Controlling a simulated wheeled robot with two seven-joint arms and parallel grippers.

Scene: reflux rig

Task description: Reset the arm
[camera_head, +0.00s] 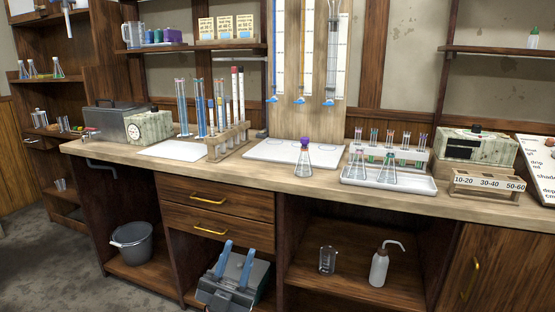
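My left gripper (239,248) shows at the bottom centre, in front of the open lower shelf of the bench. Its dark grey body has two blue fingers pointing up, with a clear gap between them. It is open, and nothing shows between the fingers. It is below the worktop and apart from the glassware. My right gripper is not in view. On the worktop (225,167), a conical flask with a purple top (303,161) stands on a white board in front of the upright panel (309,120).
A wooden rack (228,143) holds several tubes and cylinders. A white tray (389,180) holds two flasks and a tube rack. A grey bucket (133,243) is low at left. A beaker (327,260) and a wash bottle (379,266) stand on the lower right shelf.

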